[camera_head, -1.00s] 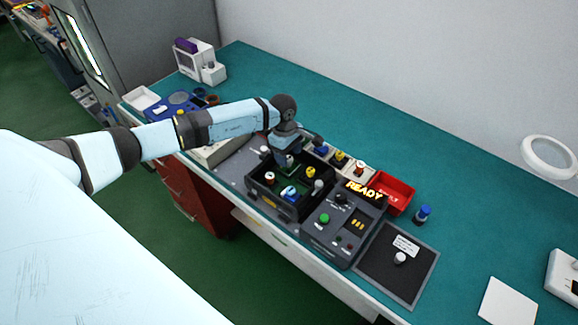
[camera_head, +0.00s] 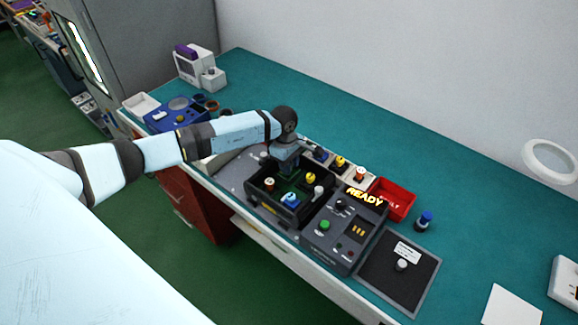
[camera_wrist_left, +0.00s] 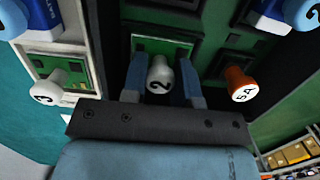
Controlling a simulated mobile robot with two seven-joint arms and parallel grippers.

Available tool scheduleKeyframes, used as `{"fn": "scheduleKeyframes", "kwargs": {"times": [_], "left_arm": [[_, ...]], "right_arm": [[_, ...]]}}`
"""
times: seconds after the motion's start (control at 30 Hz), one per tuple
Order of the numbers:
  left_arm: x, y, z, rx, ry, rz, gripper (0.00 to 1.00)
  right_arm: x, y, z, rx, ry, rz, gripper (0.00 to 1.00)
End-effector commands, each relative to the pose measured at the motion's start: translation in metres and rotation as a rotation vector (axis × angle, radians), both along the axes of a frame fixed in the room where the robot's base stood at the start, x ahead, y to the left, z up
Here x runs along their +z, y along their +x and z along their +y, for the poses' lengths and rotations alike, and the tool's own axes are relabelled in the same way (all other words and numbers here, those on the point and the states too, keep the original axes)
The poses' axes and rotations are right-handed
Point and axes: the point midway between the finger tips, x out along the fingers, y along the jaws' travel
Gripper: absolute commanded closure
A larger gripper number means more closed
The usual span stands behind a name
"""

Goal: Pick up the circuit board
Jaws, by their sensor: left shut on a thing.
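My left gripper (camera_head: 287,172) reaches down into the black open box (camera_head: 262,203) on the bench. In the left wrist view its two fingers (camera_wrist_left: 161,80) are shut on a white knob marked 2 (camera_wrist_left: 159,76). The knob stands on a small green circuit board (camera_wrist_left: 150,46), partly hidden by the fingers and the gripper body. In the head view, the gripper hides this board. My right gripper is not in view.
Other knobbed boards share the box, including an orange 5A knob (camera_wrist_left: 240,84). A white 3 knob (camera_wrist_left: 44,92) stands on a board to the left. A READY console (camera_head: 337,232), red bin (camera_head: 399,207) and dark mat (camera_head: 385,276) lie to the right.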

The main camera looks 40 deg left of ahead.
Motion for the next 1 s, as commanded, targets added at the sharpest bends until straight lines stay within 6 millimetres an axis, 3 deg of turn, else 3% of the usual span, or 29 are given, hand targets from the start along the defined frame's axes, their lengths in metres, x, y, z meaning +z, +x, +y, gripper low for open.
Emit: {"fn": "scheduleKeyframes", "kwargs": {"times": [0.37, 0.6, 0.8, 1.0], "left_arm": [[0.098, 0.001, 0.001, -0.001, 0.001, -0.004, 0.96], [0.154, 0.001, 0.001, -0.001, 0.001, -0.004, 0.96], [0.185, 0.001, 0.000, -0.001, 0.001, -0.003, 0.96], [0.195, 0.000, 0.000, 0.001, 0.001, 0.000, 0.96]], "right_arm": [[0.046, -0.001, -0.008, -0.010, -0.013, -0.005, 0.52], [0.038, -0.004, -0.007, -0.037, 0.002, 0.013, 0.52], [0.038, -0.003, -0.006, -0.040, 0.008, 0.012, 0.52], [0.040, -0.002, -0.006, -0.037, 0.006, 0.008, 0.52]]}}
